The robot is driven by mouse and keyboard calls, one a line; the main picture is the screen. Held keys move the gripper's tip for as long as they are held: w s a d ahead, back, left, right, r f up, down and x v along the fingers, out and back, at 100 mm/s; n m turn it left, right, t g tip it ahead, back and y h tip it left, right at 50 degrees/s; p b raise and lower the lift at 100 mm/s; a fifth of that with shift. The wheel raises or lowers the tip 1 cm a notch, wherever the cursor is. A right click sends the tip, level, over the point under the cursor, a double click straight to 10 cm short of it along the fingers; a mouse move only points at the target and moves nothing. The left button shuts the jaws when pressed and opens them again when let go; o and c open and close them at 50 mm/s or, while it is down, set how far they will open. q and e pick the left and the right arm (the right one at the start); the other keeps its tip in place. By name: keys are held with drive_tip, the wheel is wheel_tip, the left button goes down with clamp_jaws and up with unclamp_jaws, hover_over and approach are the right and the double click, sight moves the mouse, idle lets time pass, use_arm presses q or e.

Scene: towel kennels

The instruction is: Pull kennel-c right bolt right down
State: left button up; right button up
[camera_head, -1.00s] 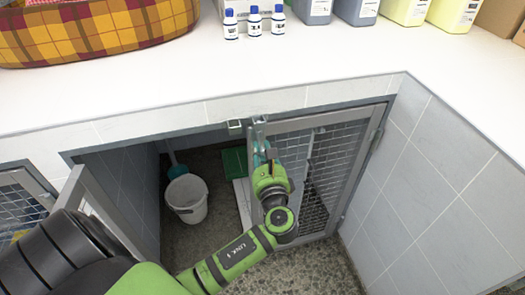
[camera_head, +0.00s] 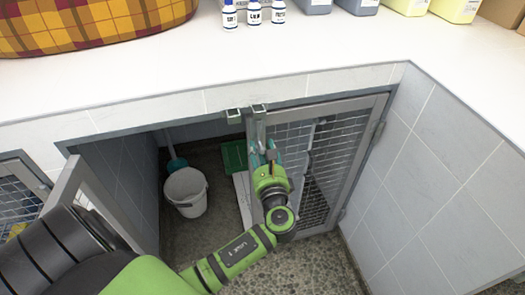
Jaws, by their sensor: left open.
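The right mesh door (camera_head: 318,170) of the middle kennel is shut or nearly shut. A grey metal bolt (camera_head: 258,118) stands upright at the top of its left edge, just under the counter. A small bracket (camera_head: 234,115) sits left of it on the kennel's top frame. No label shows which kennel this is. My left gripper (camera_head: 268,148) is open, just below and slightly right of the bolt's top, in front of the door's upper left edge. Its fingers partly hide the lower bolt; contact cannot be told. My right gripper is not in view.
The left door (camera_head: 75,190) swings outward beside my arm. Inside the kennel stand a white bucket (camera_head: 186,192) and a green tray (camera_head: 234,157). Small bottles (camera_head: 254,15) and a plaid bed (camera_head: 90,25) rest on the white counter (camera_head: 200,75). A tiled wall (camera_head: 430,180) closes the right side.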

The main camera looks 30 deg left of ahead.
use_arm(q)
drive_tip(key=v, duration=1.2)
drive_tip(key=s+d+f+n+g+h+p, duration=0.1)
drive_tip(key=s+f+g+h, duration=0.25)
drive_tip(key=f, duration=1.05)
drive_tip(key=s+d+f+n+g+h+p, duration=0.15)
drive_tip(key=f+h, duration=0.25)
drive_tip(key=f, duration=0.9)
drive_tip(key=s+f+n+g+h+p, duration=0.1)
drive_tip(key=s+f+n+g, duration=0.1)
drive_tip(key=s+f+n, duration=0.3)
drive_tip(key=s+a+f+n+g+h+p, duration=0.1)
drive_tip(key=s+f+n, duration=0.4)
drive_tip(key=s, duration=0.9)
drive_tip(key=s+a+f+n+g+h+p, duration=0.1)
drive_tip(key=s+f+n+g+h, duration=0.2)
drive_tip(key=s, duration=0.6)
wheel_tip(320, 180, down, 3)
drive_tip(key=n, duration=0.3)
drive_tip(key=shift+s+a+r+n+g+p, duration=0.15)
drive_tip(key=shift+a+r+n+g+p, duration=0.1)
drive_tip(key=shift+n+g+p, duration=0.15)
drive_tip(key=shift+f, duration=0.1)
